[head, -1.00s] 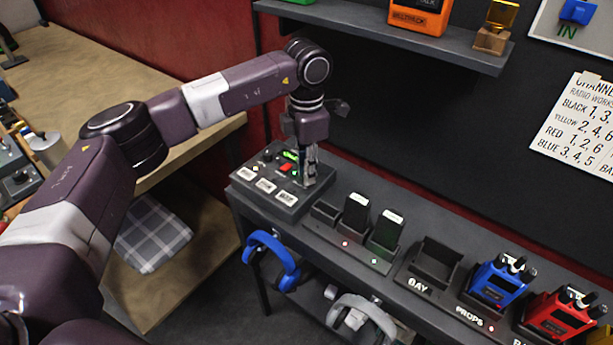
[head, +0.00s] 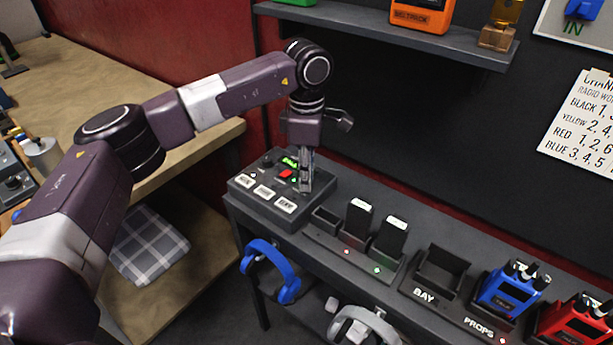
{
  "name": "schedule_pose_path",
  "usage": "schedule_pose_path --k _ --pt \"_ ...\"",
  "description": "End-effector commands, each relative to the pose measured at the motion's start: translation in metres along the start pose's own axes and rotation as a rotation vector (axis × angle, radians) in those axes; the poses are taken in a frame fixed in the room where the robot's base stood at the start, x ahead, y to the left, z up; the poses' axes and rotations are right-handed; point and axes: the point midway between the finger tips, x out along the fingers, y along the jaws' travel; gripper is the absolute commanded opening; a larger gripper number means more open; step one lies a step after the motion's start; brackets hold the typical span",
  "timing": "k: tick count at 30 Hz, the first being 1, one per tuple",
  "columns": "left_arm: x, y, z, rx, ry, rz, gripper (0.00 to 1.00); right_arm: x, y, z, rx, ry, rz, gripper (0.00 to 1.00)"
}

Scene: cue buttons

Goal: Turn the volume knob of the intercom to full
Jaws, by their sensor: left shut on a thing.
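The intercom (head: 275,211) is a dark box with several white labelled buttons, a red button (head: 285,174) and a small green lit display (head: 290,161). It sits at the left end of the dark shelf table. My left gripper (head: 305,187) points down at the right part of the intercom. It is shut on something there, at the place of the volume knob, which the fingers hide. I cannot see how far the knob is turned. My right gripper is not in view.
Right of the intercom stand a charger with two black packs (head: 390,236), an empty bay (head: 441,270), a blue radio (head: 508,288) and a red radio (head: 575,322). Blue headphones (head: 271,270) hang at the front edge. A shelf (head: 400,35) runs above.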

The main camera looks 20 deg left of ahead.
Motion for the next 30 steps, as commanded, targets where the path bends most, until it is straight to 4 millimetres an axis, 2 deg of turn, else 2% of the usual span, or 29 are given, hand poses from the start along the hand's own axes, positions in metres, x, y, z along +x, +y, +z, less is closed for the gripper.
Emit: schedule_pose_path --k 9,10,15,24,26,30 --pt "-0.002 0.001 0.0 0.0 -0.003 0.005 0.0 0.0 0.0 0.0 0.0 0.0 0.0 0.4" --pt "-0.002 0.001 0.001 0.0 -0.003 0.005 0.18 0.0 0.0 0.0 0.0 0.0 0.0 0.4" --pt "-0.001 0.001 0.0 0.0 -0.002 0.003 0.34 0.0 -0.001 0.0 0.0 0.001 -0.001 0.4" --pt "-0.003 0.001 0.0 0.0 -0.001 0.002 0.34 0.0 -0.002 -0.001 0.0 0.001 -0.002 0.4" --pt "-0.008 0.001 0.0 0.0 -0.001 0.002 0.34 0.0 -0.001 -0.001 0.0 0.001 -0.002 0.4" --pt "-0.03 0.001 0.0 -0.001 -0.001 0.006 0.34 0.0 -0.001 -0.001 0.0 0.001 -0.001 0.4"
